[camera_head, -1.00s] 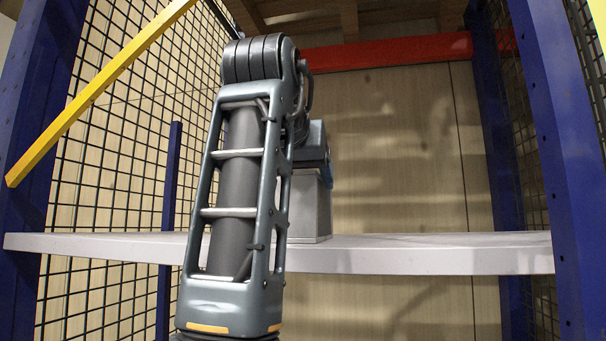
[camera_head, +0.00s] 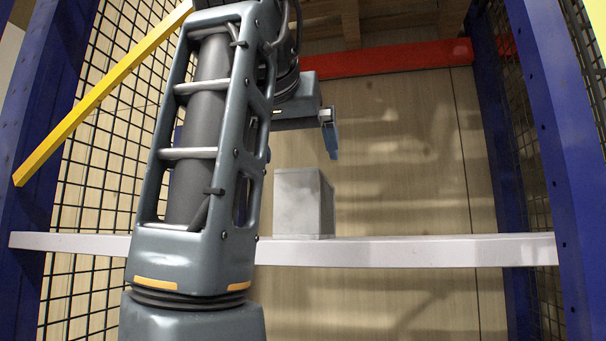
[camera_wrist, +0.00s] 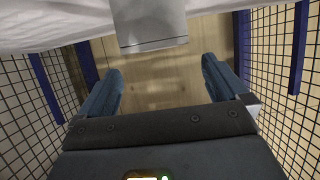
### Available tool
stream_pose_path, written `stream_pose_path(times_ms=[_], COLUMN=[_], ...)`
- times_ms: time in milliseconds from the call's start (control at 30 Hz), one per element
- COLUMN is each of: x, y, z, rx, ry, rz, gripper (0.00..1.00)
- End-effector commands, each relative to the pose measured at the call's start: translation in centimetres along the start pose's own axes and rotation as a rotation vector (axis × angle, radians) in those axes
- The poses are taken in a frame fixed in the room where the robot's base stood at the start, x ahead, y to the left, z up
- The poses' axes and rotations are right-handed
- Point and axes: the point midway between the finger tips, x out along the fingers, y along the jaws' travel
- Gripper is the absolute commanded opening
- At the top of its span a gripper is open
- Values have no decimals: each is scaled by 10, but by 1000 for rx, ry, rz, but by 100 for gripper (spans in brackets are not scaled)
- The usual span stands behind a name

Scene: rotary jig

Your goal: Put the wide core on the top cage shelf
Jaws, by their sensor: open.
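The wide core, a grey block (camera_head: 300,203), stands upright on the white shelf (camera_head: 420,250) of the cage. It also shows at the top of the wrist view (camera_wrist: 149,24). My gripper (camera_head: 330,140) is above the block and apart from it, with one blue finger showing in the head view. In the wrist view my gripper (camera_wrist: 160,85) has its two blue fingers spread wide with nothing between them. The block lies beyond the fingertips. The other finger is hidden in the head view.
Blue posts (camera_head: 560,150) and black mesh (camera_head: 95,190) close in both sides. A yellow bar (camera_head: 100,92) slants at the left and a red beam (camera_head: 390,58) crosses the back. The shelf right of the block is bare.

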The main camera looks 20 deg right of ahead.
Motion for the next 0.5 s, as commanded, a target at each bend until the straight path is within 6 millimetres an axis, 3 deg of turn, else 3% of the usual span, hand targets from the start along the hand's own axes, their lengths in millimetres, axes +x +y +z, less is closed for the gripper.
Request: stream_pose_path(times_ms=[200, 500], x=[-35, -48], y=[0, 0], z=[1, 0], rx=[0, 0], ry=[1, -1], rz=[-1, 2], gripper=[100, 100])
